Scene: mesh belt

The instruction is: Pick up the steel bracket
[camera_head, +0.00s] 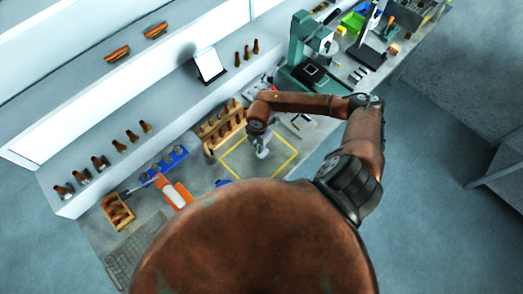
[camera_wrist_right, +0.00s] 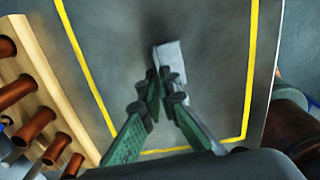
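The steel bracket (camera_wrist_right: 170,57) is a light grey metal piece in the right wrist view, inside a yellow outline on the grey bench. One part shows beyond the fingertips, and a strip runs down to the right behind one finger. My right gripper (camera_wrist_right: 163,88) has its green fingers close together on the bracket, with its tips at either side of a narrow part; the exact contact is partly hidden. In the head view the right gripper (camera_head: 262,145) is low over the yellow square, with a small grey patch of the bracket beneath. My left gripper is not in view.
A wooden rack (camera_head: 222,127) with brown-handled items stands left of the yellow square (camera_head: 283,167). A blue rack (camera_head: 166,160) and an orange item (camera_head: 174,194) are farther left. A green press (camera_head: 303,45) stands behind. The square is otherwise clear.

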